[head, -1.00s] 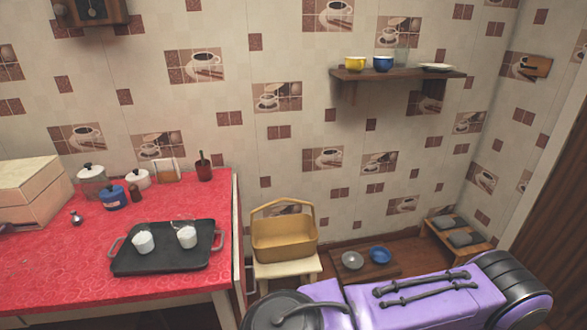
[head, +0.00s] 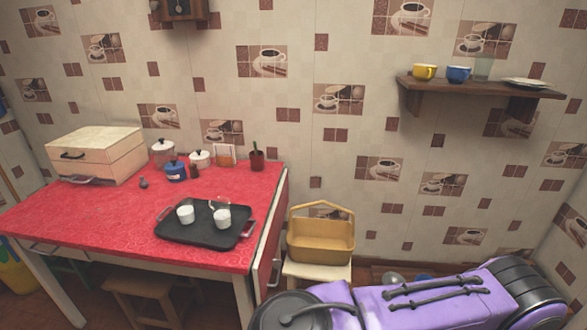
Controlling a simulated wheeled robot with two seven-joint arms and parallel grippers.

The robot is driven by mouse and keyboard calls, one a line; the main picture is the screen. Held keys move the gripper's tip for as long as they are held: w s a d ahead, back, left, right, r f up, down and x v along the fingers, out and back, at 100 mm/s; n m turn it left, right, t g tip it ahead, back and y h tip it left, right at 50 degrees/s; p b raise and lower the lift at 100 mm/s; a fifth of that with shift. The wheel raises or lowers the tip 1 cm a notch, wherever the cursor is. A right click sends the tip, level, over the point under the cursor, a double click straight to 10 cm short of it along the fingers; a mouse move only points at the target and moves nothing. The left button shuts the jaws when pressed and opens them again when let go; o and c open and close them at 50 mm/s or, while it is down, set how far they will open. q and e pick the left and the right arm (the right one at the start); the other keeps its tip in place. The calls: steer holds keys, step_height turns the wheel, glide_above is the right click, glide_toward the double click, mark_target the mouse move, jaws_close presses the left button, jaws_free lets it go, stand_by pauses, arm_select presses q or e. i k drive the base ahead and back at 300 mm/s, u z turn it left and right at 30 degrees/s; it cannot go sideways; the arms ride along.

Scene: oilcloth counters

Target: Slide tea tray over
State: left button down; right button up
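The black tea tray (head: 190,238) lies on the red oilcloth counter (head: 90,215), near its front right corner. It has a metal handle at each end. Two white cups stand on it, a left cup (head: 185,214) and a right cup (head: 222,218). A thin clear shape behind the right cup is hard to make out. A purple and black arm part of mine crosses the lower right. Neither of my grippers is in view.
A cream bread box (head: 95,155), a blue pot (head: 175,171) and jars stand along the counter's back. A yellow basket (head: 320,240) sits on a stool right of the counter. A wooden stool (head: 150,295) stands underneath. The counter's front left is clear.

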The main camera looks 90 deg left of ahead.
mark_target(204, 232)
steer(key=u, duration=2.45)
